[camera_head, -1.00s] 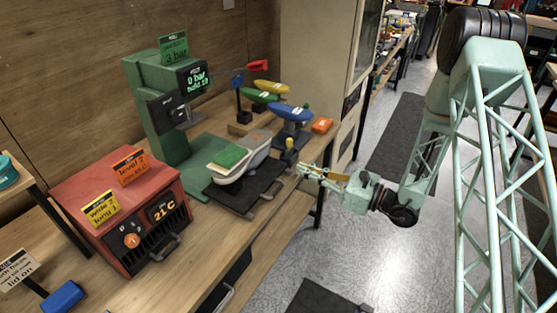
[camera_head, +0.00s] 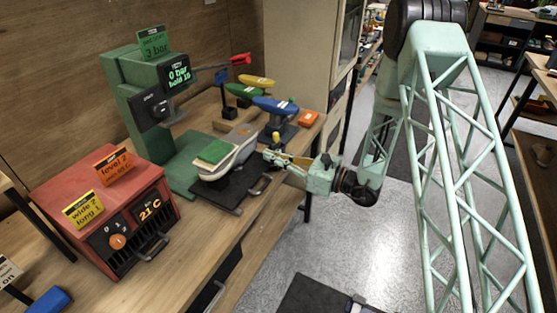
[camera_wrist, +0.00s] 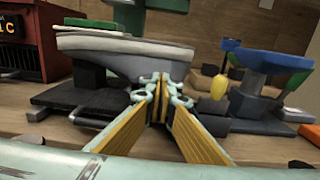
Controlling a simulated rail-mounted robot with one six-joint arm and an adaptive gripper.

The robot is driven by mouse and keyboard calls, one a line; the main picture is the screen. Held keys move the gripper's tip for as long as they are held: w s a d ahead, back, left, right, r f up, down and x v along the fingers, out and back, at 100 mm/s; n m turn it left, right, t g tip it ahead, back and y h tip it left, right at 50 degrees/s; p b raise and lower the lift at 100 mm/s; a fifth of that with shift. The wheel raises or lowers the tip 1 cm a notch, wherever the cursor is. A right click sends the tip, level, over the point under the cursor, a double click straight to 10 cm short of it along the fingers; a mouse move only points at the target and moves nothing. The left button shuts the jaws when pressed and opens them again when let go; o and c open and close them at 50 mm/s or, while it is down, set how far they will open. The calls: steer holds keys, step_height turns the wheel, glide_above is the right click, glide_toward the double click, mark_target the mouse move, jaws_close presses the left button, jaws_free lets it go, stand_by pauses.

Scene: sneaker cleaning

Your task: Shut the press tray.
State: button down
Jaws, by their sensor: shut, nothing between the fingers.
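The press tray (camera_head: 231,190) is a flat black slab with a bar handle (camera_head: 262,184) at its front. It stands out in front of the green press (camera_head: 150,103). A grey-white sneaker (camera_head: 238,152) rests on it, with a green pad (camera_head: 215,151) on top. The tray also shows in the wrist view (camera_wrist: 85,97), below the sneaker (camera_wrist: 110,58). My gripper (camera_head: 270,156) is shut and empty, above the tray's front right side by the sneaker. In the wrist view its fingertips (camera_wrist: 156,92) overlap the sneaker's lower side; I cannot tell whether they touch.
A red heater box (camera_head: 108,213) stands left of the press. Blue, green and yellow shoe-shaped forms (camera_head: 275,105) on stands are behind and right of the tray, with a yellow-tipped piece (camera_wrist: 219,87) close to my gripper.

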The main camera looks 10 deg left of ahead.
mark_target(256, 163)
steer(key=shift+b+x, duration=0.45)
steer(key=shift+x, duration=2.5)
steer(key=shift+w+a, duration=0.1)
